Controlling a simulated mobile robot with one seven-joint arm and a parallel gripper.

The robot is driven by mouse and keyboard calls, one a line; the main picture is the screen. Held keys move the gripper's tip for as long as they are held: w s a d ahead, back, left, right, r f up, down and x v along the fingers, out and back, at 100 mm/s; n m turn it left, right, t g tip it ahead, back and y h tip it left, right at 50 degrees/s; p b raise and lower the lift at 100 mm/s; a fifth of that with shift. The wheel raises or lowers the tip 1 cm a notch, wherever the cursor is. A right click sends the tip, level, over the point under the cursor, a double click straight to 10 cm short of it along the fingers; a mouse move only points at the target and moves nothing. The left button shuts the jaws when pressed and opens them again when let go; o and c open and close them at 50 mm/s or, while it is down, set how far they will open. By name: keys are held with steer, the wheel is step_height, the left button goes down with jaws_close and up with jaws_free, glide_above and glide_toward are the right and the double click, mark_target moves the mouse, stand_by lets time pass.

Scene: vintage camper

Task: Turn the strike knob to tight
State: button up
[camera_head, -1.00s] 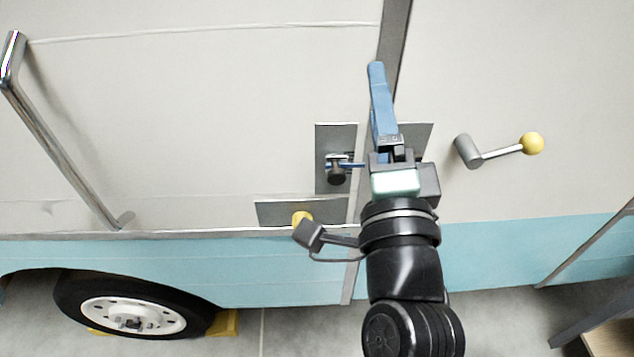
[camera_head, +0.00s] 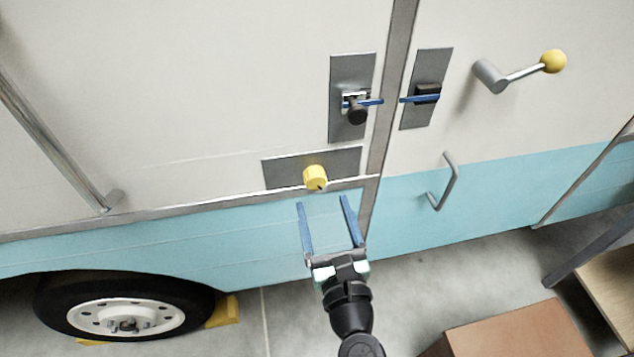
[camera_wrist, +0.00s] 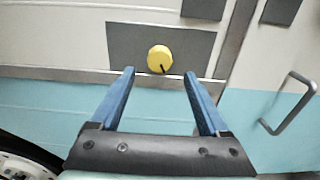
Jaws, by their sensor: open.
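The strike knob is a round yellow knob (camera_head: 315,177) with a dark pointer mark, on a grey plate (camera_head: 280,173) low on the camper door. The mark points down and slightly right in the wrist view, where the knob (camera_wrist: 159,58) sits above and between my fingers. My gripper (camera_head: 322,200) is open, its two blue fingers pointing up at the knob from just below. The fingers are empty and do not appear to touch the knob. I see no readable labels on the plate.
A dark latch (camera_head: 357,105) and a strike plate (camera_head: 427,88) sit above, each with a blue piece. A grey handle (camera_head: 446,182) is at right. A yellow-balled crank (camera_head: 520,72) is upper right. A brown box (camera_head: 510,335) and a wheel (camera_head: 125,315) stand below.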

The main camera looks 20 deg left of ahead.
mark_target(317, 185)
steer(key=x, duration=0.6)
steer(key=shift+a, duration=0.1)
steer(key=shift+s, duration=0.1)
jaws_close()
